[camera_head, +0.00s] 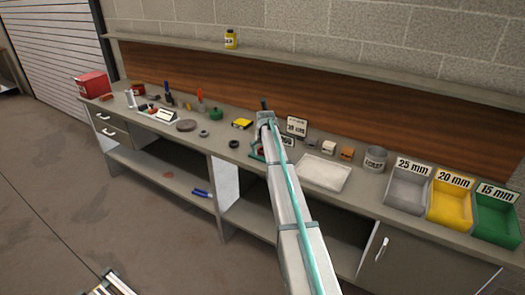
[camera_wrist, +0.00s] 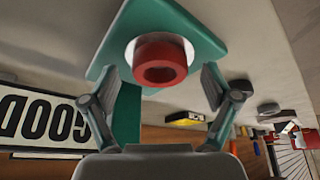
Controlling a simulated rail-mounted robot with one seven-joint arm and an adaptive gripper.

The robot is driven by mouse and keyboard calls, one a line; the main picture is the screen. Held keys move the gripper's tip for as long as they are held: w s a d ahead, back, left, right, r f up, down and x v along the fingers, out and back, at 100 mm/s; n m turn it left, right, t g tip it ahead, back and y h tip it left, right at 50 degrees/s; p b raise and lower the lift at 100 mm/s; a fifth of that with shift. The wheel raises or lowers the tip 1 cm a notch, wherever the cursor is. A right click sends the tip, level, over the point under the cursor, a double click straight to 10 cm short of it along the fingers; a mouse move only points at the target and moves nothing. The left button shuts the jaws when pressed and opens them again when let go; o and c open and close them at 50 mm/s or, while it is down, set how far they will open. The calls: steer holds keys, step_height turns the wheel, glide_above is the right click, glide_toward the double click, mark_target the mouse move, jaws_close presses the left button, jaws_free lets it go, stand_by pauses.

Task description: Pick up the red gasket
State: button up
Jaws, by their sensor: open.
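The red gasket (camera_wrist: 160,62) is a thick ring on a white round spot of a green plate (camera_wrist: 196,36) in the wrist view. My gripper (camera_wrist: 160,74) is open, with one finger on either side of the gasket in the picture. I cannot tell how much height is left between the fingertips and the plate. In the head view my arm covers much of this spot; a bit of the green plate (camera_head: 256,155) shows beside it.
A sign reading GOOD (camera_wrist: 45,118) stands close by in the wrist view. A white tray (camera_head: 322,174) lies right of my arm, and a yellow box (camera_head: 242,123) left of it. Grey (camera_head: 405,192), yellow (camera_head: 449,205) and green (camera_head: 496,220) bins stand at the bench's right end.

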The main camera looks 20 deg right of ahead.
steer(key=c, duration=1.4)
steer(key=shift+o, duration=0.2)
steer(key=shift+r, duration=0.15)
steer(key=shift+r+b, duration=0.3)
steer(key=shift+r, duration=0.25)
steer(key=s+a+r+b, duration=0.5)
steer(key=s+r, duration=0.6)
steer(key=s, duration=0.2)
steer(key=shift+r, duration=0.3)
